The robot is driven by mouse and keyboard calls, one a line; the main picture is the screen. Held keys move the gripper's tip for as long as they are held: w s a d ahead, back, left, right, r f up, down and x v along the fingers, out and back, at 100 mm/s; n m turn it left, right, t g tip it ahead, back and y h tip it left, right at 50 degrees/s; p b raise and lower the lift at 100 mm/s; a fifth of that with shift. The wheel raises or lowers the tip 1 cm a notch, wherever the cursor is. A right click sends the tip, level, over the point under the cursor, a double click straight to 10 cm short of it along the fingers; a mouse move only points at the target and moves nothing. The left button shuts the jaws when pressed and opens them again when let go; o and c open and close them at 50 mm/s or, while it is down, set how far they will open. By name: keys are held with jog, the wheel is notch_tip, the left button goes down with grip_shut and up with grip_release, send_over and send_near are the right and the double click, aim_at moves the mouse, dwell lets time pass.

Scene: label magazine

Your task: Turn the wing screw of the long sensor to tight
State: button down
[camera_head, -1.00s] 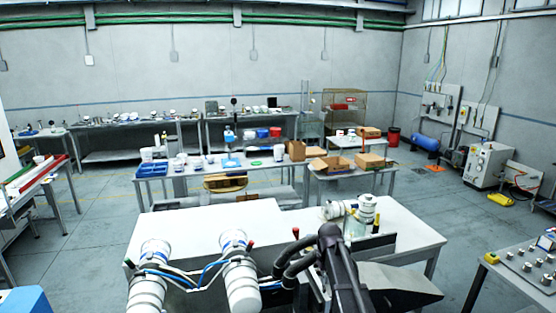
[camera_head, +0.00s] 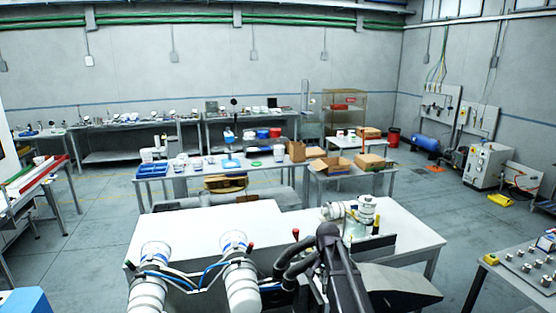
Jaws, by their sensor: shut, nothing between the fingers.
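I cannot make out the long sensor or its wing screw in the head view. White jointed parts of what looks like my own arm stand over the right part of the near white table (camera_head: 408,238). My gripper's fingers cannot be made out there. Dark arm or hose parts in the foreground hide part of this table. A small dark upright thing (camera_head: 376,221) shows just right of the white joints, too small to identify.
The near table's left part (camera_head: 205,225) looks bare. Behind it stands a table (camera_head: 212,172) with blue bins (camera_head: 152,170) and cups. Open cardboard boxes (camera_head: 332,165) are on another table to its right. A bench with knobs (camera_head: 520,265) is at the lower right.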

aim_at(324, 289)
jog(key=shift+r+m, duration=0.1)
jog(key=shift+m, duration=0.8)
notch_tip(324, 289, down, 7)
jog(key=b, duration=0.7)
jog(key=shift+w+d, duration=0.1)
jog(key=shift+w, duration=0.4)
dwell(1.4)
jog(key=shift+w+a, duration=0.75)
dwell(0.8)
jog(key=shift+s+a, duration=0.15)
jog(key=shift+a, duration=0.25)
dwell(0.5)
jog(key=shift+r, duration=0.1)
